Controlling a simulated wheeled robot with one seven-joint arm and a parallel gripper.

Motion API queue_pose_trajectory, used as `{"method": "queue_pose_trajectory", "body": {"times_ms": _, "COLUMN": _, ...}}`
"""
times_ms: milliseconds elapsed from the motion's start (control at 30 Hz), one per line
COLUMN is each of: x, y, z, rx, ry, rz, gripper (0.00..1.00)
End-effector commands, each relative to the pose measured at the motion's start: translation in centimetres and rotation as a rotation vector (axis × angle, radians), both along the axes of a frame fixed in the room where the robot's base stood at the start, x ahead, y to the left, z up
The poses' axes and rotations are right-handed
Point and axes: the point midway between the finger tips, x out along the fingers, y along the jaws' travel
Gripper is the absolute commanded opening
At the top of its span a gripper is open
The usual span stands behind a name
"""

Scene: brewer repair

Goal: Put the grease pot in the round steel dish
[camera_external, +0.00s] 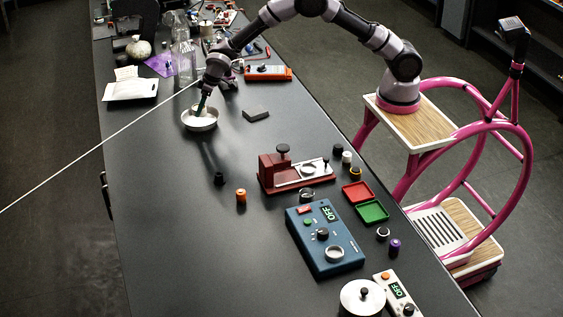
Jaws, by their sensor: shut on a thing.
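The round steel dish (201,126) stands on the dark bench, left of the middle of its width. My gripper (201,106) points down over the dish, its fingertips at about rim height. It is shut on a small pale thing (196,108), which looks like the grease pot. The pot is partly hidden by the fingers and sits within the dish's outline. I cannot tell whether it touches the dish floor.
A white tray (131,90) lies to the left and a dark grey block (256,113) to the right. A glass bottle (183,58) and an orange meter (268,73) stand farther back. A black knob (219,179) and an orange one (241,196) stand nearer.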

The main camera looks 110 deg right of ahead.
Motion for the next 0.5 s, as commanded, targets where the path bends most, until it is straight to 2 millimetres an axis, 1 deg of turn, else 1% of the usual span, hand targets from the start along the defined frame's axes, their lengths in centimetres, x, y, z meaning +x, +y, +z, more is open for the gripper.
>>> {"method": "queue_pose_trajectory", "body": {"times_ms": 200, "x": -0.1, "y": 0.0, "z": -3.1, "rx": 0.002, "ry": 0.003, "rz": -0.001, "gripper": 0.03}}
{"method": "queue_pose_trajectory", "body": {"times_ms": 267, "x": 0.0, "y": 0.0, "z": -3.4, "rx": 0.001, "ry": 0.001, "rz": -0.001, "gripper": 0.03}}
{"method": "queue_pose_trajectory", "body": {"times_ms": 500, "x": 0.0, "y": 0.0, "z": -3.4, "rx": 0.0, "ry": 0.0, "rz": -0.001, "gripper": 0.03}}
